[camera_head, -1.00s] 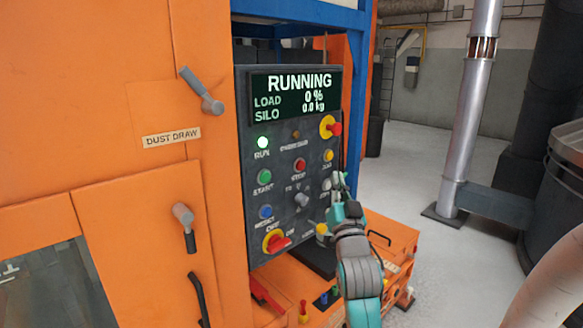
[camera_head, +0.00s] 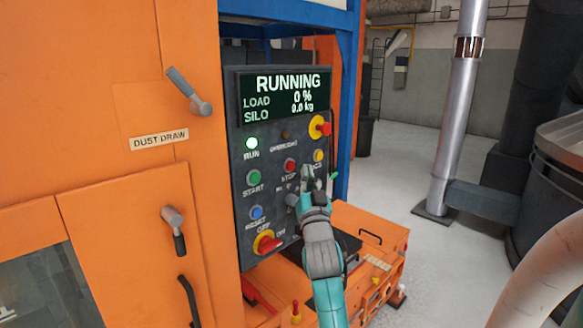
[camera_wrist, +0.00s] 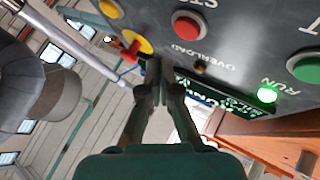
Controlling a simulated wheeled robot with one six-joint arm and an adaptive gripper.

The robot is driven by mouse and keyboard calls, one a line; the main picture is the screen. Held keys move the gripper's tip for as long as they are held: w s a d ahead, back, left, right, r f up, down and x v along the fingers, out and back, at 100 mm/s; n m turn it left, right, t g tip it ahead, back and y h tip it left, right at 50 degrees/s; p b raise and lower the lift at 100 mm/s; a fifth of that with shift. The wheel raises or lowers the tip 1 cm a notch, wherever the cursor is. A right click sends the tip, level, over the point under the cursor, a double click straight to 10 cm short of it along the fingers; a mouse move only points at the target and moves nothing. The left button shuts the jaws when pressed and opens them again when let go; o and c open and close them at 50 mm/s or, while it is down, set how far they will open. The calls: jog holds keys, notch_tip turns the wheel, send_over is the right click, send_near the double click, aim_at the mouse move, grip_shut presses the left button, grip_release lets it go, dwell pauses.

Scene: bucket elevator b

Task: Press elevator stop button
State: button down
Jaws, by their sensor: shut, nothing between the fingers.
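The red stop button (camera_head: 290,165), labelled STOP, sits mid-panel on the dark control panel (camera_head: 238,215). In the wrist view the red stop button (camera_wrist: 188,25) is at the top, up and right of my fingertips. My gripper (camera_head: 308,175) is shut and empty, in front of the panel just right of and slightly below the button in the head view. In the wrist view my gripper (camera_wrist: 153,72) points toward the panel. Any gap between fingertips and panel is hard to judge. The display (camera_head: 290,95) reads RUNNING, load 0 %.
A green START button (camera_head: 253,178), blue RESET button (camera_head: 256,212) and lit green RUN lamp (camera_head: 251,143) are left of the stop button. A red knob on yellow (camera_head: 318,127) is upper right; a red rotary switch (camera_head: 268,242) is low.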

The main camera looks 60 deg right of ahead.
aim_at(295, 155)
jog(key=shift+w+d, duration=0.25)
jog(key=shift+w, duration=0.85)
jog(key=shift+w, duration=0.1)
dwell(0.6)
jog(key=shift+w+d, duration=0.1)
jog(key=shift+w, duration=0.25)
jog(key=shift+w+d, duration=0.1)
jog(key=shift+w, duration=0.25)
dwell(0.7)
jog(key=shift+s, duration=0.15)
dwell(0.3)
jog(key=shift+s, duration=0.65)
jog(key=shift+s+a, duration=0.1)
jog(key=shift+a, duration=0.1)
jog(key=s, duration=0.2)
jog(key=s+a, duration=0.1)
jog(key=s, duration=0.1)
jog(key=shift+s, duration=0.35)
